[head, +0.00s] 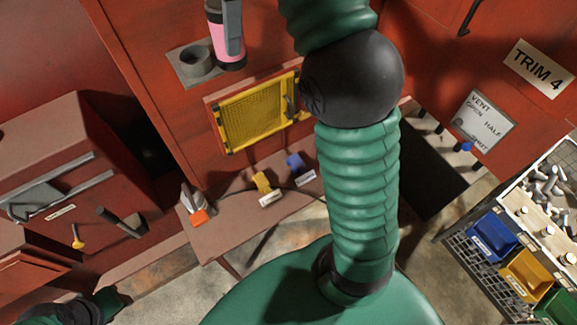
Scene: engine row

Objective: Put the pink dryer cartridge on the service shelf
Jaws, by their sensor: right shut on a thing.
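The pink dryer cartridge (220,36), a pink cylinder with dark ends, stands near the top of the head view. My right gripper (232,44) is shut on it, with a grey finger along its right side. Its lower end is at the right part of a grey bracket (181,73) with an open round cup; I cannot tell if it touches. A brown shelf (225,238), seemingly the service shelf, is lower in the view. Only a piece of my left arm shows at bottom left; its gripper is out of view.
A yellow mesh panel (254,104) is between the bracket and shelf. The shelf bears an orange-based item (199,217), a yellow piece (262,182), a blue piece (295,162), and a dark cable. Coloured bins (491,237) stand at right. My right arm hides the middle.

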